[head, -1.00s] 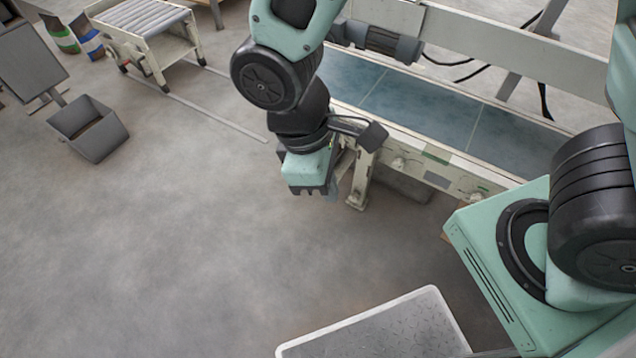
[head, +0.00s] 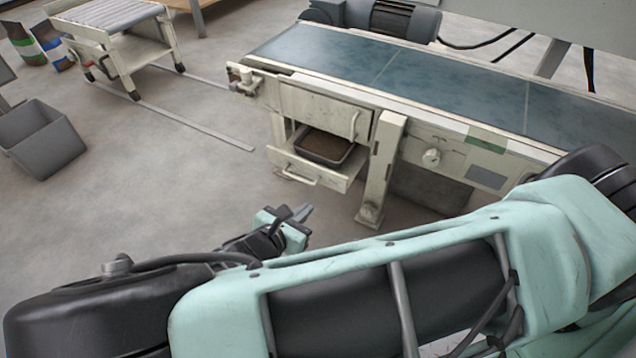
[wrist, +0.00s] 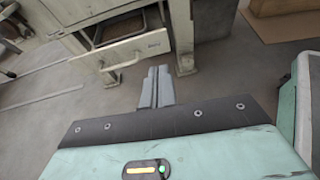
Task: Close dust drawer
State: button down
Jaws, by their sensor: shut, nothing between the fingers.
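The dust drawer (head: 312,163) is a cream drawer low under the conveyor's left end. It is pulled out, with a brown-filled dark tray inside and a bar handle on its front. It also shows in the wrist view (wrist: 120,48), ahead and to the left of the fingers. My gripper (head: 302,213) is shut and empty, in front of and below the drawer front, apart from it. In the wrist view my gripper's fingers (wrist: 156,86) are together, pointing toward the space between the drawer and a support leg.
The conveyor (head: 440,85) has a blue-green belt. A closed panel with a handle (head: 325,113) sits above the drawer. A support leg (head: 380,170) stands just right of the drawer. A grey bin (head: 40,138) and a roller stand (head: 115,30) are at left. The floor left of the drawer is clear.

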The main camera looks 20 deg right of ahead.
jog(key=w+f+t, duration=0.1)
jog(key=b, duration=0.8)
send_near(333, 175)
jog(key=shift+n, duration=0.4)
jog(key=x, duration=0.6)
jog(key=shift+f, duration=0.2)
jog(key=shift+w+d+r, duration=0.15)
jog(key=shift+w+d, duration=0.05)
